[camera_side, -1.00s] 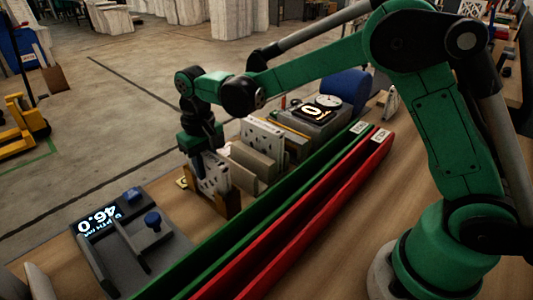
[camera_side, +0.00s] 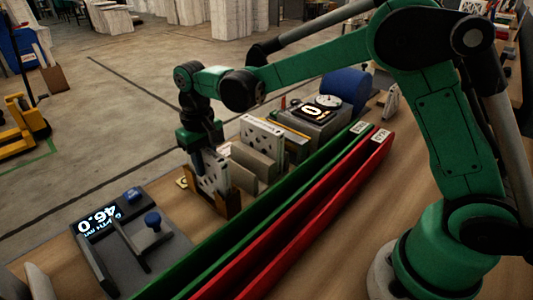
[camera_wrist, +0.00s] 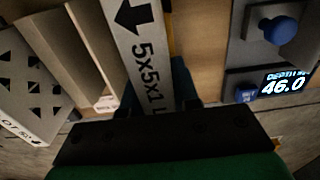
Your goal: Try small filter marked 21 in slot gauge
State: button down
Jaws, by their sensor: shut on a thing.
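My gripper (camera_side: 204,155) is shut on a white boxed filter (camera_side: 213,178) with black triangular marks, held upright. In the wrist view the filter (camera_wrist: 145,55) shows its narrow edge with an arrow and "5x5x1"; no 21 is readable. I cannot tell whether the filter is in the slot or just behind the block's front. The gripper's fingers are partly hidden by the filter.
A grey depth gauge (camera_side: 118,250) with a blue knob reads 46.0. Other boxed filters (camera_side: 262,135) stand in a rack. A scale (camera_side: 318,112) is behind them. A green trough (camera_side: 270,205) and a red trough (camera_side: 315,215) run along the right side.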

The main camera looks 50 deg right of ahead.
jog(key=shift+r, duration=5.75)
